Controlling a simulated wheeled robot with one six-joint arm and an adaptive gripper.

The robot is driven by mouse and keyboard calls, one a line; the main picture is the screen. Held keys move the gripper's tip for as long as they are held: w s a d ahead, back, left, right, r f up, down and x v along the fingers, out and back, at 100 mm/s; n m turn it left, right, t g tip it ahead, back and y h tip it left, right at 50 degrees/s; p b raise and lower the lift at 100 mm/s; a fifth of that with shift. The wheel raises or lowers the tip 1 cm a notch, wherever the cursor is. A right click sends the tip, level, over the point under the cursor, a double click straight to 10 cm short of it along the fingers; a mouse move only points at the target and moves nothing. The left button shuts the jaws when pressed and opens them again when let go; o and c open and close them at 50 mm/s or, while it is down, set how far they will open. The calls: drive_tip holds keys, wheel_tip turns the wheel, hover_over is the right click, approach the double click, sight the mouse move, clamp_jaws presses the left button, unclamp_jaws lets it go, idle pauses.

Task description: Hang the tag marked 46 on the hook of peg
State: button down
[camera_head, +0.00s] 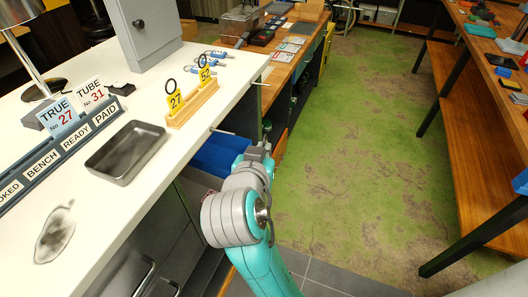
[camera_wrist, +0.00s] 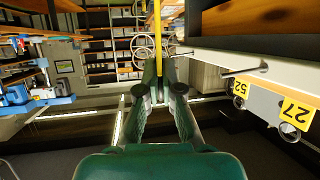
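My gripper (camera_wrist: 165,80) is shut on a thin yellow tag (camera_wrist: 158,35), seen edge-on in the wrist view, so its number cannot be read. In the head view my gripper (camera_head: 262,147) is beside the white counter's edge, and the held tag cannot be made out there. A pale peg (camera_head: 223,132) sticks out from the counter edge, just left of my gripper. A second peg (camera_head: 259,84) sticks out farther along. One peg (camera_wrist: 245,71) shows right of my fingers in the wrist view, apart from the tag. Its hook shape is unclear.
A wooden stand (camera_head: 193,105) on the white counter (camera_head: 120,195) holds yellow tags 27 (camera_head: 175,101) and 52 (camera_head: 205,74). A grey metal tray (camera_head: 127,152) and a label rack (camera_head: 60,152) are to the left. A blue bin (camera_head: 218,155) is below the edge. The green floor on the right is clear.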

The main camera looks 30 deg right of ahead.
drive_tip(key=shift+a, duration=0.1)
drive_tip(key=w+a+f, duration=0.1)
drive_tip(key=w+a, duration=0.5)
drive_tip(key=w, duration=0.2)
drive_tip(key=shift+w+f, duration=0.2)
drive_tip(key=shift+w, duration=0.1)
idle(1.7)
drive_tip(key=shift+a, duration=0.15)
idle(0.5)
drive_tip(key=c, duration=1.7)
unclamp_jaws()
drive_tip(key=o, duration=0.5)
drive_tip(key=shift+o, duration=0.2)
